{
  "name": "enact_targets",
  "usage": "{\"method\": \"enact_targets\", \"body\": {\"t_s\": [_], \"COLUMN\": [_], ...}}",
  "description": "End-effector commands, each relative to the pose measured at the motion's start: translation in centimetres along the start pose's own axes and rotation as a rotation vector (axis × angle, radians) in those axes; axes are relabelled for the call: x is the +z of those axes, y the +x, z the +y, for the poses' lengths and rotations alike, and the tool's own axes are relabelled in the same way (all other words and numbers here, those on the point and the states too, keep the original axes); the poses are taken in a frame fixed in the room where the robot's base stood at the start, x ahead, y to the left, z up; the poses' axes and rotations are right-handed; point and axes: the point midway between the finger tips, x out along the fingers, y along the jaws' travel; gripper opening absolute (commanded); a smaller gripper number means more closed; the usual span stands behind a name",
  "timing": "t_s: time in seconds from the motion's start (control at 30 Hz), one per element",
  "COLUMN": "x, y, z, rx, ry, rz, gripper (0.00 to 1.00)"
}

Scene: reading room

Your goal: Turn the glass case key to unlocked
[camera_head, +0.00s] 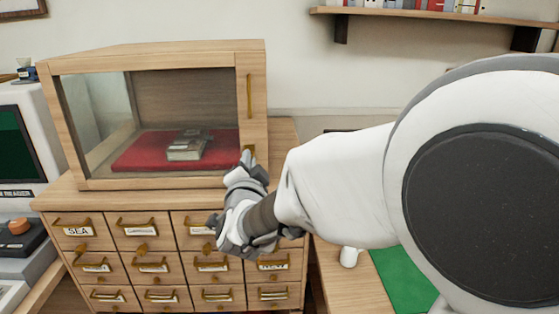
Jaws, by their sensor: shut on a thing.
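The glass case (175,55) has a wooden frame and stands on a drawer cabinet at the left. Its right frame post carries a long brass handle (249,96). Low on the same post, a small brass piece (249,148), likely the key or its lock plate, shows just above my gripper. My gripper (246,158) is at the lower right corner of the case, with its fingertips up against this brass piece. It is shut on the key, which the fingers mostly hide. I cannot tell the key's angle. The case door looks closed.
Inside the case, a grey book-like object (187,146) lies on a red cloth (135,151). The drawer cabinet (105,243) has several labelled drawers with protruding brass pulls. A beige machine (32,145) is at the left, a green mat (403,280) at the lower right.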

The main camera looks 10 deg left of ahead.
Motion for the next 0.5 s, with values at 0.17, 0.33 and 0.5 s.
{"method": "enact_targets", "body": {"t_s": [0.17,0.33,0.5], "x": [-0.13,-0.20,-0.24], "y": [0.09,0.11,0.11], "z": [-0.13,-0.16,-0.21], "rx": [-0.003,-0.002,-0.002], "ry": [-0.167,-0.329,-0.490], "rz": [0.004,0.005,0.005], "gripper": [0.00,0.00,0.00]}}
